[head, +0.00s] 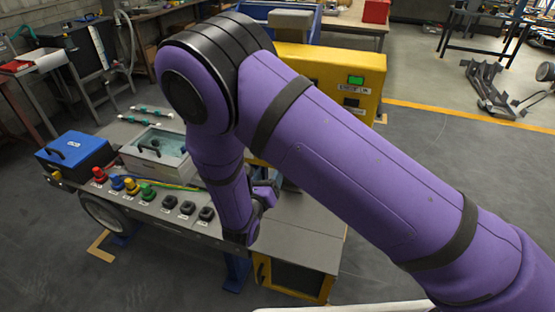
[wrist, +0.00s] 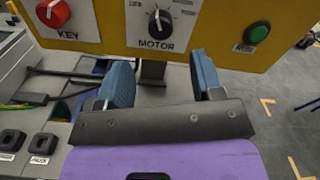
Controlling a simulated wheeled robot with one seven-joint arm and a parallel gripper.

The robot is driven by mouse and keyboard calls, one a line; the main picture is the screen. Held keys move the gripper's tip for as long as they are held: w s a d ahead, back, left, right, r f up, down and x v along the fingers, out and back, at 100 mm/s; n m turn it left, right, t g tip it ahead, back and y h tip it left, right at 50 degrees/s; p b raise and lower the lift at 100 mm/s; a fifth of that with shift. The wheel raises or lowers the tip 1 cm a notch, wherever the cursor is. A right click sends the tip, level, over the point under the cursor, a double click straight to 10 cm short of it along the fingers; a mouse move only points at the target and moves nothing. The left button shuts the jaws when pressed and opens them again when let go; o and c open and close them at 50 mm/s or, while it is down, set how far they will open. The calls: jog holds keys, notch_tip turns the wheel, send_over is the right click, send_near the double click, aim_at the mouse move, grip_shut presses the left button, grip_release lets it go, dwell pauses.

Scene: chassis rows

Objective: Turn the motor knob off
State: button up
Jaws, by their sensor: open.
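The motor knob (wrist: 160,24) is black and round with a white pointer mark, on a yellow panel (wrist: 210,48) above the label MOTOR. Its mark appears to point roughly upward, and small marks beside it are too small to read. My gripper (wrist: 159,66) is open in the wrist view, with one blue-grey finger on each side below the knob. Nothing is between the fingers, and they look apart from the knob. In the head view my gripper (head: 264,194) is partly visible beside my arm. My arm hides the knob there; part of the yellow panel (head: 375,75) shows.
A red KEY knob (wrist: 53,13) is left of the motor knob and a green button (wrist: 257,32) is right. The grey bench (head: 300,240) holds a blue box (head: 75,152), a grey tray (head: 128,160), coloured connectors and black switches (head: 187,208). Open floor lies right of the panel.

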jog(key=x, duration=0.8)
jog(key=shift+w, duration=0.2)
jog(key=shift+d, duration=0.1)
jog(key=shift+c, duration=0.2)
jog(key=c, duration=0.9)
